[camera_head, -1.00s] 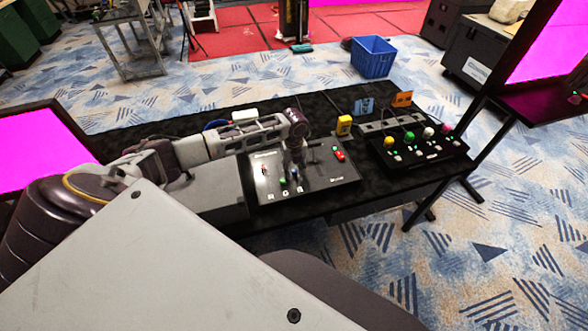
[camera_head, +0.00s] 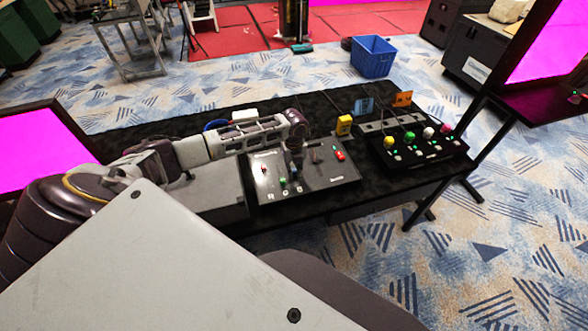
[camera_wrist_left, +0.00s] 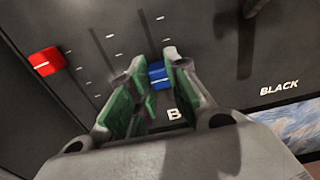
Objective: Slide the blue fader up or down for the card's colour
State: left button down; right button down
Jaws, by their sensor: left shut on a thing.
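The blue fader knob (camera_wrist_left: 157,74) sits between the fingers of my left gripper (camera_wrist_left: 152,88), which is shut on it; the fingers have green inner pads. In the head view my left gripper (camera_head: 294,163) points down onto the black fader panel (camera_head: 325,177). The red fader knob (camera_wrist_left: 46,61) is at the left in the wrist view. The green fader knob (camera_head: 283,181) shows in the head view; in the wrist view the fingers hide it. My right gripper is not in view.
A second black panel (camera_head: 430,158) with several coloured knobs stands to the right on the black table. A yellow block (camera_head: 344,124) stands behind the fader panel. A red button (camera_head: 340,156) and a lever (camera_head: 315,154) are on the panel, right of my gripper.

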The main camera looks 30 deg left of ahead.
pick_arm(q)
jog(key=shift+w+a, duration=1.7)
jog(key=shift+a, duration=0.25)
jog(key=shift+w+a+r, duration=0.1)
jog(key=shift+w+a, duration=0.05)
jog(key=shift+a, duration=0.15)
jog(key=c, duration=1.4)
grip_release()
jog(key=shift+o, duration=0.2)
notch_tip(320, 180, up, 12)
